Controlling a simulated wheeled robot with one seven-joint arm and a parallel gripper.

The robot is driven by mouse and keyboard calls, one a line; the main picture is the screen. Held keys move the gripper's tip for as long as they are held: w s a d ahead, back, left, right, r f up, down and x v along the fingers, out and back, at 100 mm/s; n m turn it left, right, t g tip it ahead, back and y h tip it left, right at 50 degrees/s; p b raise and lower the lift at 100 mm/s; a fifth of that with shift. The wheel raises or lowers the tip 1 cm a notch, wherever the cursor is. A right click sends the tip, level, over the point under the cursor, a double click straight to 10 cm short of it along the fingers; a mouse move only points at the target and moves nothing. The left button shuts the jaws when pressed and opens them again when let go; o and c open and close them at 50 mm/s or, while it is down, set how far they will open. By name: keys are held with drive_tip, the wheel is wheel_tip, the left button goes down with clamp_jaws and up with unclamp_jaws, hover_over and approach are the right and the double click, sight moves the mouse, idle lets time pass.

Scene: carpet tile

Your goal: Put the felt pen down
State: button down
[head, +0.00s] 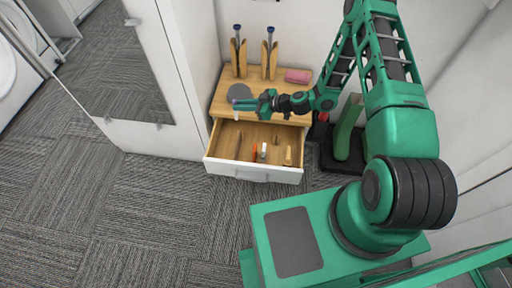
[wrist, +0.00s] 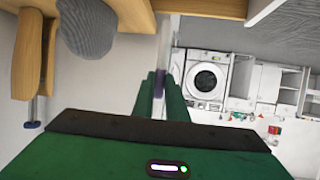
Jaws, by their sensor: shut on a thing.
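My gripper (head: 240,104) is out over the left front part of the wooden cabinet top (head: 272,92), near the grey round item. It is shut on the felt pen, a slim pale pen with a dark purple part. The pen (wrist: 161,62) stands out between the two green fingers (wrist: 162,95) in the wrist view. In the head view only small bits of it show at the fingertips. I cannot tell its exact height above the cabinet.
Below is an open drawer (head: 252,174) holding several small items, among them an orange one (head: 254,152) and a white one (head: 263,151). On the top are a grey round item (head: 239,91), a pink block (head: 298,76) and two wooden holders (head: 238,58) with blue-topped tools.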

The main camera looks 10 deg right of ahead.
drive_tip(key=s+a+f+n+g+y, duration=0.1)
drive_tip(key=s+a+f+n+g, duration=0.1)
drive_tip(key=s+a+f, duration=0.45)
wheel_tip(320, 180, down, 12)
drive_tip(key=w+a, duration=0.1)
drive_tip(key=shift+a, duration=0.15)
drive_tip(key=c, duration=1.8)
unclamp_jaws()
drive_tip(key=shift+o, duration=0.2)
drive_tip(key=shift+r, duration=0.1)
drive_tip(key=v, duration=1.2)
drive_tip(key=shift+w, duration=0.2)
drive_tip(key=shift+g, duration=0.3)
